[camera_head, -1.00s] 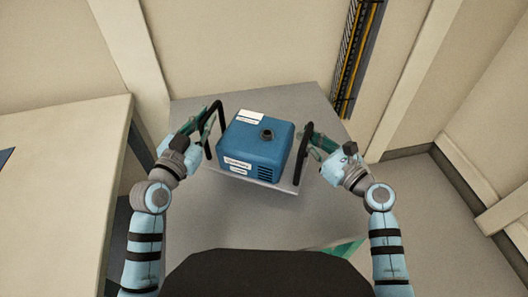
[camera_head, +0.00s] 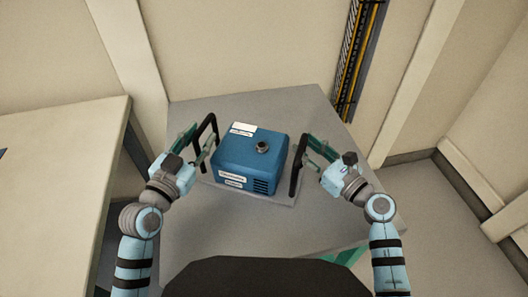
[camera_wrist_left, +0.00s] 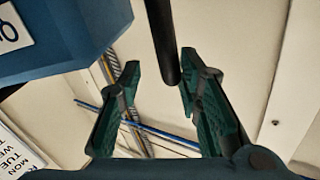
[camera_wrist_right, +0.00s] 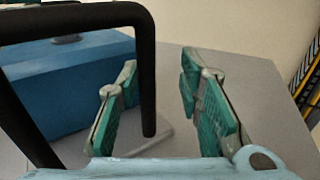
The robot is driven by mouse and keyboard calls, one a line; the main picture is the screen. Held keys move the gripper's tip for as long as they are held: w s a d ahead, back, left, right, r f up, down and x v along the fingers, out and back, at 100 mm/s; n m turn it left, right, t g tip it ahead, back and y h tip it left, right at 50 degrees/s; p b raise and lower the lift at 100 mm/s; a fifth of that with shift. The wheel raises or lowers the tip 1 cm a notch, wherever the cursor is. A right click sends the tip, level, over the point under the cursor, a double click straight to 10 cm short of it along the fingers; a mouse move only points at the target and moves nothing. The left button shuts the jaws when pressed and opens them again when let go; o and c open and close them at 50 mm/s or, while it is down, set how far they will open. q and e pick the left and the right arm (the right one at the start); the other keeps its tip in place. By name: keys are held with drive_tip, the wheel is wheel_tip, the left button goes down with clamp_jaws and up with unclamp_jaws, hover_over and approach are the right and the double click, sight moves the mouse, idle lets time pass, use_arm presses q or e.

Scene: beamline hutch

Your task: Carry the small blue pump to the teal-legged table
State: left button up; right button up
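The small blue pump (camera_head: 249,160) has white labels and a round port on top. It sits upright on a grey base plate with a black handle at each side, on the grey tabletop (camera_head: 225,232). A teal leg (camera_head: 347,256) shows at the table's front right. My left gripper (camera_head: 197,146) is open at the left handle (camera_head: 207,130); in the left wrist view the bar (camera_wrist_left: 163,45) stands between its spread fingers. My right gripper (camera_head: 317,150) is open at the right handle (camera_head: 298,165); in the right wrist view that bar (camera_wrist_right: 148,85) is between its spread fingers.
A beige-topped table (camera_head: 60,180) stands at the left. Walls close in behind and at the right, with a cable tray (camera_head: 358,55) on the back wall. Bare tabletop shows in front of and behind the pump.

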drive_tip(key=shift+s+r, duration=0.1)
drive_tip(key=shift+s, duration=0.05)
drive_tip(key=shift+s+d, duration=0.1)
drive_tip(key=v, duration=1.1)
drive_tip(key=shift+s+d+r, duration=0.1)
drive_tip(key=shift+s+d, duration=0.1)
drive_tip(key=shift+s, duration=0.1)
use_arm(q)
drive_tip(key=v, duration=0.9)
drive_tip(key=shift+s+f, duration=0.1)
